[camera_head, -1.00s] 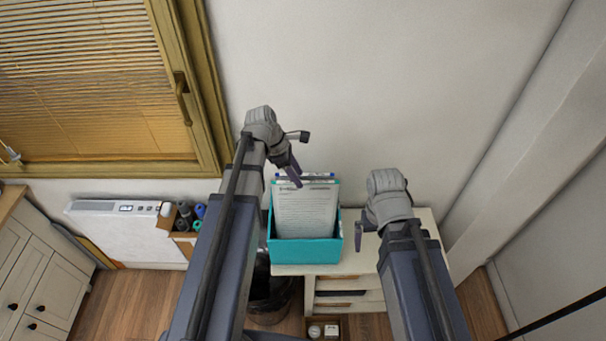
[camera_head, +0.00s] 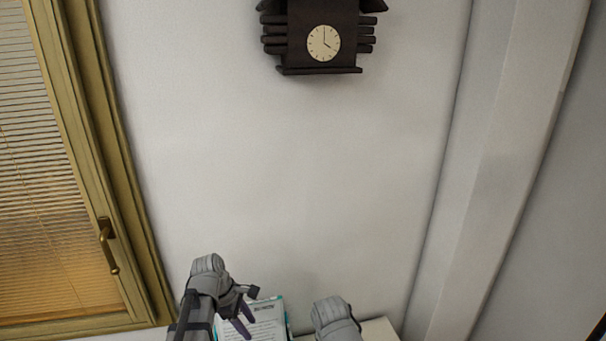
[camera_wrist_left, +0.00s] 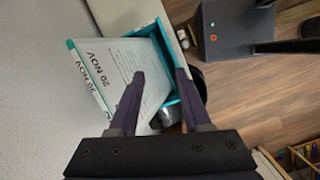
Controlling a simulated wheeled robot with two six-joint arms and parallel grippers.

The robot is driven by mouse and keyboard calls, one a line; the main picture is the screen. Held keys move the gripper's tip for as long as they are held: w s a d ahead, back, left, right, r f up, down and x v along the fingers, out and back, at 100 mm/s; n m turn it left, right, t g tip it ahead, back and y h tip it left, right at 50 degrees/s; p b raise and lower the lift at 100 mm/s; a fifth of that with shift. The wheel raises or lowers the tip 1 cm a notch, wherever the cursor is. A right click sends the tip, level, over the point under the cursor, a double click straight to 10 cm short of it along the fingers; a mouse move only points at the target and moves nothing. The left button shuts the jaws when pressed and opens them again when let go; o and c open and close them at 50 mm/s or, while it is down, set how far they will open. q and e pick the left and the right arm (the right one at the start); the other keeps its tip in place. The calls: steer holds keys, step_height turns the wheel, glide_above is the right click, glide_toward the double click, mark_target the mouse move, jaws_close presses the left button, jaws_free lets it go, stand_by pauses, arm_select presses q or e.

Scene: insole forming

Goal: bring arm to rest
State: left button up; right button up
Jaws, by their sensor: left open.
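My left gripper (camera_head: 244,319) is at the bottom of the head view, in front of the papers (camera_head: 267,316). Its jaws are open and empty, with two purple fingers spread in the left wrist view (camera_wrist_left: 160,76). The papers, marked "20 NOV", stand in a teal box (camera_wrist_left: 176,61) beyond and between the fingers in that view. I cannot tell whether the fingers touch them. My right wrist (camera_head: 334,316) is at the bottom of the head view, right of the papers, with its jaws not clearly visible.
A dark wall clock (camera_head: 323,43) hangs high on the pale wall (camera_head: 300,160). A window with blinds (camera_head: 50,200) and a brass handle is at the left. A pale cabinet top (camera_head: 377,329) shows at the lower right. Wooden floor (camera_wrist_left: 235,95) shows in the wrist view.

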arm_select(q)
steer(key=s+d+f+m+y+b, duration=0.1)
steer(key=s+d+f+m+b, duration=0.2)
steer(key=f+m+b, duration=0.3)
steer(key=s+d+f+m+y+b, duration=0.2)
steer(key=s+d+f+m+b, duration=0.2)
steer(key=f+m, duration=0.4)
steer(key=s+d+f+m+y+b, duration=0.1)
steer(key=s+d+f+m+b, duration=0.3)
steer(key=f+m+b, duration=0.3)
steer(key=shift+s+f+g+y+b, duration=0.2)
steer(key=shift+s+g+y+b, duration=0.25)
steer(key=shift+s, duration=0.4)
arm_select(e)
step_height(320, 180, down, 20)
steer(key=shift+f, duration=0.2)
